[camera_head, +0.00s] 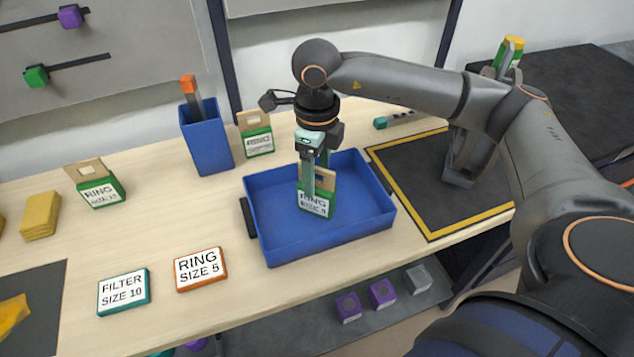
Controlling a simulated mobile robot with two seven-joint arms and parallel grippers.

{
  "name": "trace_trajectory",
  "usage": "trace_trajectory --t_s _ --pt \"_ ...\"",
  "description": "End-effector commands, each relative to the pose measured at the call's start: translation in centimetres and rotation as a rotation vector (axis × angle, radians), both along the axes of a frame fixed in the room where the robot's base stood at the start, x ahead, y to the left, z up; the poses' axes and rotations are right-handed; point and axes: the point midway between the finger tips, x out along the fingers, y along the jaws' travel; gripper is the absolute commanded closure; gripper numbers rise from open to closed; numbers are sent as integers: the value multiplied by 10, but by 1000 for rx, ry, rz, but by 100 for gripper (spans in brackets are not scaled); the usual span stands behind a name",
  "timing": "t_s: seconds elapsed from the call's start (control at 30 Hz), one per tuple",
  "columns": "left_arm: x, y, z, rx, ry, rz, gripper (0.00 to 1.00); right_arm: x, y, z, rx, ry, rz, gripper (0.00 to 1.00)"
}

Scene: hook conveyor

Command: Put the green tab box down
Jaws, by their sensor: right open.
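A green tab box (316,204) with a white "RING" label and a tan tab stands upright inside the blue tray (275,254). My right gripper (318,184) reaches down over the tray from above. Its fingers are open and lie around the box's tab, partly hiding the tab and label. I cannot tell whether a finger touches it. The box appears to rest on the tray floor. My left gripper is not in view.
Two similar green tab boxes stand on the table, one at left (101,188) and one behind the tray (257,139). A blue bin (207,140) stands at the back. A filter card (124,292) and a ring card (201,269) lie in front. A yellow-edged dark mat (420,190) is at right.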

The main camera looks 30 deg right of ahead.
Motion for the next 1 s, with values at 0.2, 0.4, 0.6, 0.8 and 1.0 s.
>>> trace_trajectory --t_s 0.2,0.4,0.6,0.8,1.0 --pt "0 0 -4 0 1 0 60 1 1 49 1 -5 1 31" --pt "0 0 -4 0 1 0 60 1 1 77 1 -2 1 31" --pt "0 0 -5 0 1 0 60 0 0 85 0 -1 1 31" --pt "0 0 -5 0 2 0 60 0 0 85 1 -1 1 31" --pt "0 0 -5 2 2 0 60 0 0 85 1 -1 1 31"
